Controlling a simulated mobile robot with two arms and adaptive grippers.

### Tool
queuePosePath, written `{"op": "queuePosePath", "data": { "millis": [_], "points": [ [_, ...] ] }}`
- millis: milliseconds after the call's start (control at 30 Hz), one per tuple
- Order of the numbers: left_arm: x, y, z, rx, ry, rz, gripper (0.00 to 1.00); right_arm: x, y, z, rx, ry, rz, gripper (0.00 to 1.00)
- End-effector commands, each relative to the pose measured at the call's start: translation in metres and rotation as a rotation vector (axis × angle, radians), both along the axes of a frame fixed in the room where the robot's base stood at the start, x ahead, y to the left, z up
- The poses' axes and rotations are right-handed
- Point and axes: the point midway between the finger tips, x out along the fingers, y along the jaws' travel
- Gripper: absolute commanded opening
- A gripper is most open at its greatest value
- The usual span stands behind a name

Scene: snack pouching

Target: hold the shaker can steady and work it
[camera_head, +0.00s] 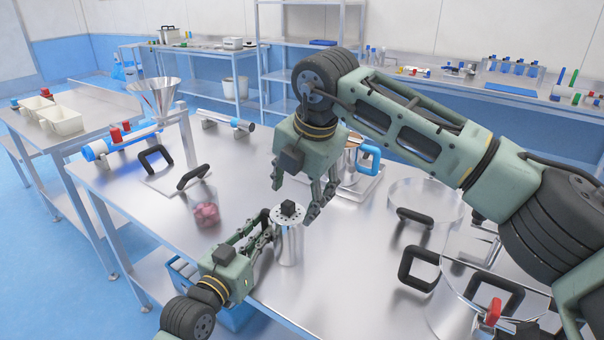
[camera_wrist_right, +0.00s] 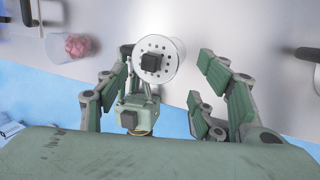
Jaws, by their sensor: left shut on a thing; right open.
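The shaker can (camera_head: 289,238) is a metal cylinder standing upright on the steel table near its front edge. Its round top has a ring of dark holes and a black square knob; in the right wrist view the can (camera_wrist_right: 170,66) shows from above, between and beyond the fingers. My left gripper (camera_head: 266,232) is shut on the can's side from the left. My right gripper (camera_head: 318,202) is open and empty, above and to the right of the can; its green-padded fingers (camera_wrist_right: 169,92) are spread apart in the wrist view.
A clear cup of pink pieces (camera_head: 206,211) stands left of the can; it also shows in the wrist view (camera_wrist_right: 70,46). A funnel on a stand (camera_head: 155,92) is at the back left. Black-handled clear containers (camera_head: 427,200) crowd the right side. A blue crate (camera_head: 232,314) sits below the table edge.

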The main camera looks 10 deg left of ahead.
Motion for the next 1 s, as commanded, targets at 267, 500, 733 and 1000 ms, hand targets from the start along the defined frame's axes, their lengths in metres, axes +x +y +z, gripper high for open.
{"op": "queuePosePath", "data": {
  "millis": [267, 500, 733, 1000],
  "points": [
    [0.0, 0.0, -0.001, 0.0, 0.002, 0.0, 0.0, 0.009, 0.01, -0.039, 0.001, 0.002, 0.001, 0.62],
    [0.0, 0.0, -0.001, 0.0, 0.002, -0.001, 0.0, 0.012, 0.012, -0.048, 0.001, -0.001, 0.001, 0.62],
    [0.0, 0.0, -0.001, 0.0, 0.002, -0.001, 0.0, 0.012, 0.012, -0.048, 0.001, -0.001, 0.001, 0.6],
    [0.0, 0.0, -0.001, 0.001, 0.003, -0.001, 0.0, 0.012, 0.012, -0.047, 0.001, -0.001, 0.001, 0.36]
  ]
}}
